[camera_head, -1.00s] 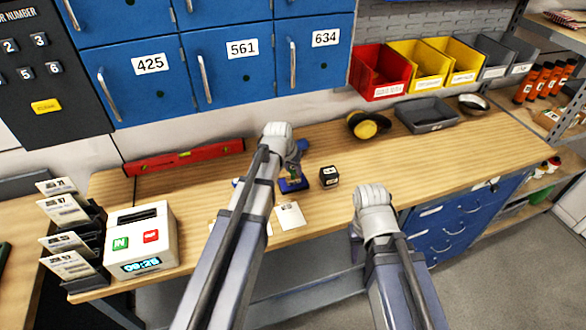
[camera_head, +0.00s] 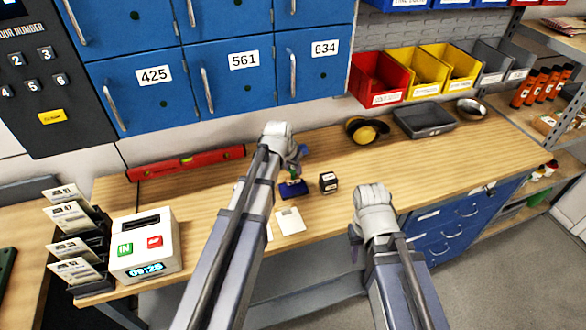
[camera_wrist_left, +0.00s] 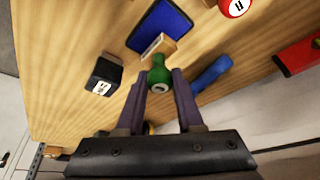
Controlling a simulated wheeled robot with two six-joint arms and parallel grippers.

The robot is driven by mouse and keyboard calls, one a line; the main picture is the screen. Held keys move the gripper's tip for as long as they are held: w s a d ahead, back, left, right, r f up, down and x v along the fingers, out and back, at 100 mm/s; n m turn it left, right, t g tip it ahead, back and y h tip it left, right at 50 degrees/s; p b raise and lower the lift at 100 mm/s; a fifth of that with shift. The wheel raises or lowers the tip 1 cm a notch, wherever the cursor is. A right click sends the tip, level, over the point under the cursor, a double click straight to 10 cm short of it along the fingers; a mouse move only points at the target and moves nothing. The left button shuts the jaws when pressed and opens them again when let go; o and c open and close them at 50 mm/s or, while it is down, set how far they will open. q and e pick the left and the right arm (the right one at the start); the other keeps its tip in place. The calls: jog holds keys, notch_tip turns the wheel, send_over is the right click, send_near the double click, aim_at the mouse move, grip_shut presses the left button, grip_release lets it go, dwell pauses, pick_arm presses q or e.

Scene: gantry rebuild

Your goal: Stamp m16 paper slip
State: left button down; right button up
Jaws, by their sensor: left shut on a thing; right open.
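My left gripper (camera_wrist_left: 158,80) is shut on a stamp with a green handle (camera_wrist_left: 159,75) and a wooden block (camera_wrist_left: 158,48). In the left wrist view the block overlaps the edge of a blue ink pad (camera_wrist_left: 163,25); I cannot tell whether they touch. The pad (camera_head: 293,189) lies on the bench in the head view, below my left gripper (camera_head: 295,168). A white paper slip (camera_head: 289,222) lies flat nearer the front edge. My right gripper (camera_head: 354,243) is open, partly hidden, off the bench's front edge, with nothing seen in it.
A black cube with a white label (camera_head: 328,182) stands right of the pad. A blue cylinder (camera_wrist_left: 212,74) lies near the stamp. A white time clock (camera_head: 146,243) and card rack (camera_head: 80,245) stand left. A red level (camera_head: 185,163) lies at the back.

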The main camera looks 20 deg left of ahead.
pick_arm(q)
jog(key=shift+r+p, duration=1.75)
jog(key=shift+r, duration=0.25)
pick_arm(e)
notch_tip(320, 180, up, 4)
jog(key=shift+f, duration=0.1)
pick_arm(q)
jog(key=shift+f, duration=0.15)
